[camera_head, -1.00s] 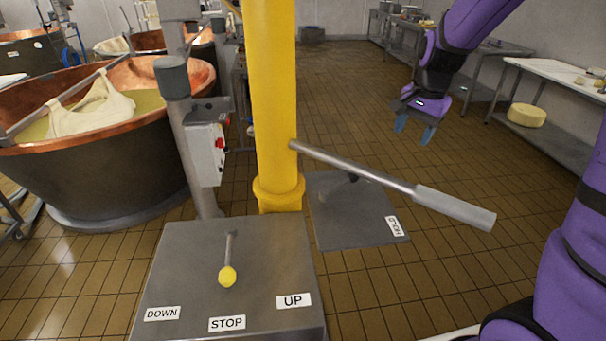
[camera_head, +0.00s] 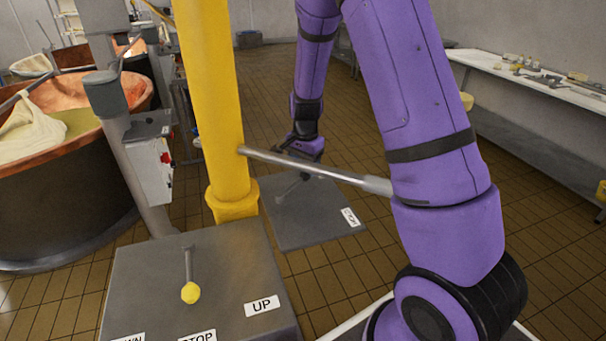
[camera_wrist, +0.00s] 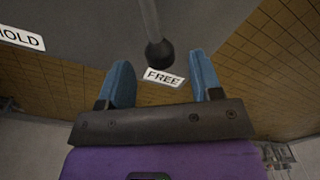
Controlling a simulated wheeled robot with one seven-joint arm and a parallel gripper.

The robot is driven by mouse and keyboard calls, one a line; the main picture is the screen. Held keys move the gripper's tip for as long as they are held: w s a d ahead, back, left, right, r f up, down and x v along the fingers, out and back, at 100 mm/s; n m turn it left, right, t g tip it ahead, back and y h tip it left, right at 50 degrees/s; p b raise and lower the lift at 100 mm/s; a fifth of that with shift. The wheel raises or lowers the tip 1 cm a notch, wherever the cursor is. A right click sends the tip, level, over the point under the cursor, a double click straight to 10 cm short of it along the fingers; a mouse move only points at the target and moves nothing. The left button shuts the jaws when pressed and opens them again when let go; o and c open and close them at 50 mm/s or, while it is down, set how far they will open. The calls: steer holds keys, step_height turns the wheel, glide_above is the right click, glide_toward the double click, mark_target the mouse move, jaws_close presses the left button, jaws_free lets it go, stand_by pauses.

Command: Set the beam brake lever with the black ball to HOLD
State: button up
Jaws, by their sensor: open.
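The beam brake lever is a grey rod ending in a black ball (camera_wrist: 159,53) in the wrist view. The ball is by the FREE label (camera_wrist: 164,77); the HOLD label (camera_wrist: 20,38) is to the left. My gripper (camera_wrist: 160,60) is open, and the ball shows between its two blue fingertips; I cannot tell how deep it is between them. In the head view the grey plate (camera_head: 290,229) bears the HOLD label (camera_head: 350,217).
A long grey bar (camera_head: 316,169) juts right from the yellow post (camera_head: 212,100), across the plate and behind my arm. In front stands a box (camera_head: 225,270) with a yellow-knobbed lever (camera_head: 190,292). A copper vat (camera_head: 70,170) is left, a white-topped bench (camera_head: 520,80) right.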

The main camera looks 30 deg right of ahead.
steer(key=shift+f, duration=1.65)
jaws_close()
